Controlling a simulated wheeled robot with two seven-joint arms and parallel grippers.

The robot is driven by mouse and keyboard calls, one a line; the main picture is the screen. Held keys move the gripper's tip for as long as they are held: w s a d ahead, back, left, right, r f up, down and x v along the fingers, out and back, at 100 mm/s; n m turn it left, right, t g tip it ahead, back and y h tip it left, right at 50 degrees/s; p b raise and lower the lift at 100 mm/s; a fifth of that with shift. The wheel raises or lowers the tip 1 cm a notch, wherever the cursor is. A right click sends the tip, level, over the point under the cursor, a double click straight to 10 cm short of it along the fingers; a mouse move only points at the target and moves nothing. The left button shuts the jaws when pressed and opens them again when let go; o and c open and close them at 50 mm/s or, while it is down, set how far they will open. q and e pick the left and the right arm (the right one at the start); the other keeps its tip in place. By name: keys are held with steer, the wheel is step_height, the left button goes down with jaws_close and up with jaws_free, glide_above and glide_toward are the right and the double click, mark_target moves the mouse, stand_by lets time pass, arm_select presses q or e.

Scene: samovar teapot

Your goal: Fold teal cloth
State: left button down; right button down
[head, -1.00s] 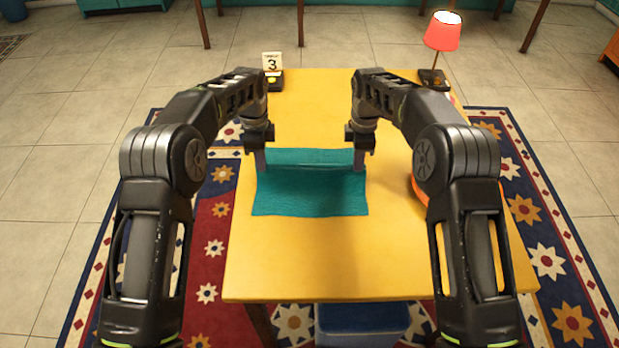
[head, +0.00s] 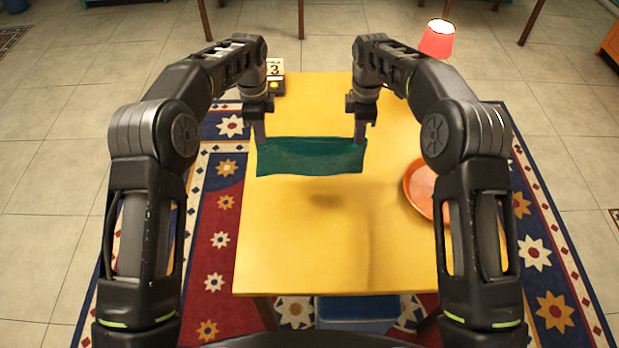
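The teal cloth (head: 311,158) hangs as a narrow horizontal band above the yellow table (head: 300,235), its shadow on the tabletop below. My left gripper (head: 260,138) is at its upper left corner and my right gripper (head: 360,138) is at its upper right corner. Both appear shut on the cloth's top edge and hold it up between them. The fingertips are small and partly merge with the cloth.
An orange round tray (head: 421,190) sits at the table's right edge, partly behind my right arm. A calendar block with a 3 (head: 275,68) stands at the back left. A red-shaded lamp (head: 437,40) is at the back right. The table's front is clear.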

arm_select(q)
steer(key=shift+r, duration=0.3)
arm_select(e)
steer(key=shift+r, duration=0.3)
